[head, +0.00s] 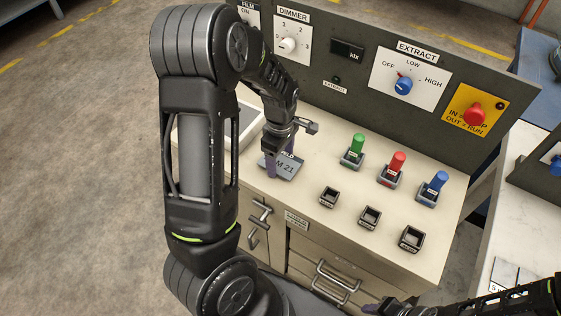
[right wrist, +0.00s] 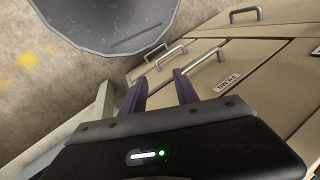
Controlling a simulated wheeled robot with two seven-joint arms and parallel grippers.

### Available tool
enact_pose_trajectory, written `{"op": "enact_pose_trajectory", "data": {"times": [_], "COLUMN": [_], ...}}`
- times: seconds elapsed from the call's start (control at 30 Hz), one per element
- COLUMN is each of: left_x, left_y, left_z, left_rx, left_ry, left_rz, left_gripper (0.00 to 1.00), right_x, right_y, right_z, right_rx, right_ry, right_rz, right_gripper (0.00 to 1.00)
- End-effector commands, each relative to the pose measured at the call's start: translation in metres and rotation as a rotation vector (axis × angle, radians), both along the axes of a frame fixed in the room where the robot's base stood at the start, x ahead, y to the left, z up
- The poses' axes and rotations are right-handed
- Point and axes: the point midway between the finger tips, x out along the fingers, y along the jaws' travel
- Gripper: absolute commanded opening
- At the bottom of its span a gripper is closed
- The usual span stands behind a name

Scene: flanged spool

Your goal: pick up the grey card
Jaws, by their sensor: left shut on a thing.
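I cannot tell whether the card is clear of the bench top. My right gripper (right wrist: 161,90) has its two purple fingers apart with nothing between them, facing the cabinet front. It also shows at the bottom of the head view (head: 388,306).
Green (head: 358,146), red (head: 397,163) and blue (head: 437,184) pegs stand in sockets right of the card. Empty sockets (head: 370,217) stand in front. A dark control panel (head: 345,75) rises behind. Drawers with handles (head: 333,283) are below the bench top.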

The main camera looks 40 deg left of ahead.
Motion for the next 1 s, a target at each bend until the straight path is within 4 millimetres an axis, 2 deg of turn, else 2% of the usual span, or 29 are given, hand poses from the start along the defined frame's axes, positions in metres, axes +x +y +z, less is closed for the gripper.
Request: {"op": "enact_pose_trajectory", "data": {"times": [0.37, 0.57, 0.8, 1.0], "left_x": [0.001, 0.002, 0.001, 0.0], "left_y": [0.0, 0.0, 0.0, 0.0], "left_z": [0.006, 0.034, 0.08, 0.099], "left_rx": [0.0, 0.0, 0.001, 0.001], "left_ry": [-0.002, -0.006, -0.005, -0.001], "left_rz": [0.0, 0.001, 0.001, -0.001], "left_gripper": [0.32, 0.32, 0.32, 0.32], "right_x": [0.0, 0.0, 0.001, 0.001], "right_y": [0.0, 0.0, 0.0, 0.0], "right_z": [-0.001, -0.003, -0.005, -0.006], "right_rx": [0.0, 0.001, 0.002, 0.002], "right_ry": [0.0, -0.001, -0.002, -0.003], "right_rz": [0.0, 0.0, 0.001, 0.001], "right_gripper": [0.36, 0.36, 0.36, 0.36]}}
